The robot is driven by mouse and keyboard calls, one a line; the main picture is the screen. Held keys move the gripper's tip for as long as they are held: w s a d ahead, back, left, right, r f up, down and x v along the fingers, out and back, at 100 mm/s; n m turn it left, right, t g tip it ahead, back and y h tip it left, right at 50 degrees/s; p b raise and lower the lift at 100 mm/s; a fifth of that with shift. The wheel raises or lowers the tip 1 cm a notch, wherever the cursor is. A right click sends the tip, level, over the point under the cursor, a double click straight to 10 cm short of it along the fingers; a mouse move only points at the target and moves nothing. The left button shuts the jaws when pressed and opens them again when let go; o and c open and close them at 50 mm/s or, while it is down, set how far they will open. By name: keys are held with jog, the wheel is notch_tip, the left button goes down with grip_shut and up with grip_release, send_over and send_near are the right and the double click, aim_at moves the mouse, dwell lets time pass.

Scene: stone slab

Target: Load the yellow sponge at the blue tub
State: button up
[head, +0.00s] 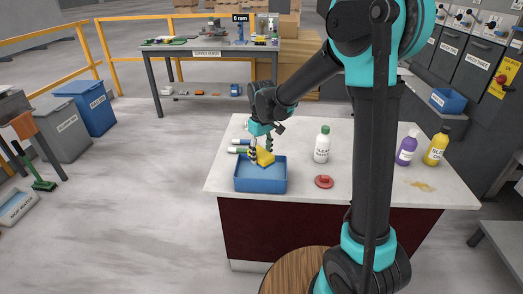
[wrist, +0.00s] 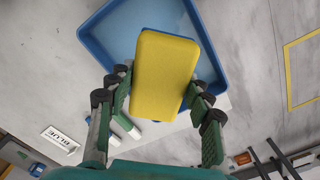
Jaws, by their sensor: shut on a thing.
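The yellow sponge (head: 265,157) is between the fingers of my gripper (head: 261,150), over the back part of the blue tub. In the wrist view the sponge (wrist: 164,75) fills the middle, with a finger of my gripper (wrist: 160,100) on each side. My gripper is shut on it. The blue tub (head: 261,186) stands at the left front of the stone slab, with a pale blue inside. In the wrist view the tub (wrist: 97,50) lies behind the sponge, which hides part of it. I cannot tell whether the sponge touches the tub.
On the slab (head: 368,150), green and blue capped markers (head: 238,146) lie behind the tub. A white bottle with a green cap (head: 322,145) and a red lid (head: 324,182) stand to its right. Purple (head: 407,148) and yellow (head: 437,147) bottles are farther right, near a brown stain (head: 422,186).

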aim_at(261, 173)
jog(key=shift+f, duration=2.55)
jog(key=shift+f, duration=0.5)
jog(key=shift+r, duration=3.5)
jog(key=shift+s, duration=0.1)
